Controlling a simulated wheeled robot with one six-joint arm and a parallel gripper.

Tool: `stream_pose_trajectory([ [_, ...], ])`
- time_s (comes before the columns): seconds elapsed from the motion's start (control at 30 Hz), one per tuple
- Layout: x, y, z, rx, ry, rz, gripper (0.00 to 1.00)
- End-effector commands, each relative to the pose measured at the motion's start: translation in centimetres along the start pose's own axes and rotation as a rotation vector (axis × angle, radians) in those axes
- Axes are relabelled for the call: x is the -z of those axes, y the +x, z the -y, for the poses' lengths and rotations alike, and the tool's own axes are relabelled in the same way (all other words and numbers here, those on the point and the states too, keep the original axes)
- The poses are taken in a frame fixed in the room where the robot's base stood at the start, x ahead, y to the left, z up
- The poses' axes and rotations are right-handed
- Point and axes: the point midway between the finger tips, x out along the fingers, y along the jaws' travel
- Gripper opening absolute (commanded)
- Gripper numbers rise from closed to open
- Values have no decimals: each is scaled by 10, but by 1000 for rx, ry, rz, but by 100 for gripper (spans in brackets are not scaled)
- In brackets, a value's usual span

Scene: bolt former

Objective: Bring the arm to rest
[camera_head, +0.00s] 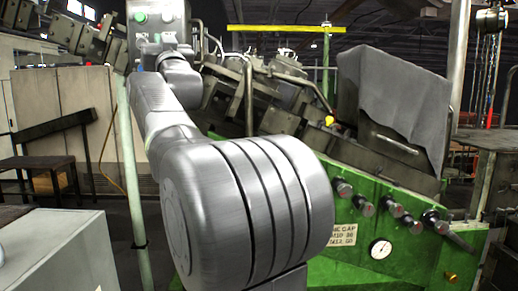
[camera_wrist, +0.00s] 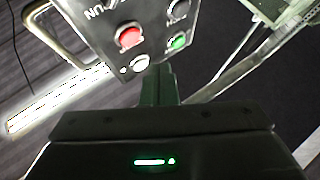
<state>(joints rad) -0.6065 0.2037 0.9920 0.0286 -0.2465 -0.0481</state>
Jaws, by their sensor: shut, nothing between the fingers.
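My arm reaches from the front of the head view up and left to a grey control box (camera_head: 157,12) on a post. My gripper (camera_wrist: 159,70) shows in the wrist view with its fingers together and nothing held. The fingertips point at the lower edge of the control box (camera_wrist: 115,18), just right of a small white button (camera_wrist: 140,62). A red button (camera_wrist: 130,37) and a green button (camera_wrist: 179,41) sit above them. I cannot tell whether the tips touch the panel. In the head view my arm hides the fingers.
A green machine (camera_head: 340,215) with knobs and a pressure gauge (camera_head: 380,248) stands close on the right. The box's pale post (camera_head: 131,170) runs down beside my arm. A grey cabinet (camera_head: 60,250) is at the lower left, with a dark table (camera_head: 38,165) behind it.

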Motion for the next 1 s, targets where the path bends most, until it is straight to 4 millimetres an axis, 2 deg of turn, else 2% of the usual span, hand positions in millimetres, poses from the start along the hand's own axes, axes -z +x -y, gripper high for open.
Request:
stream_pose_trajectory([
  [0.03,5,4,0,0,0,1,0],
  [0.23,17,-21,15,2,4,-3,0],
  [0.5,30,-37,27,1,2,-2,0],
  [1.0,29,-40,29,0,0,0,0],
])
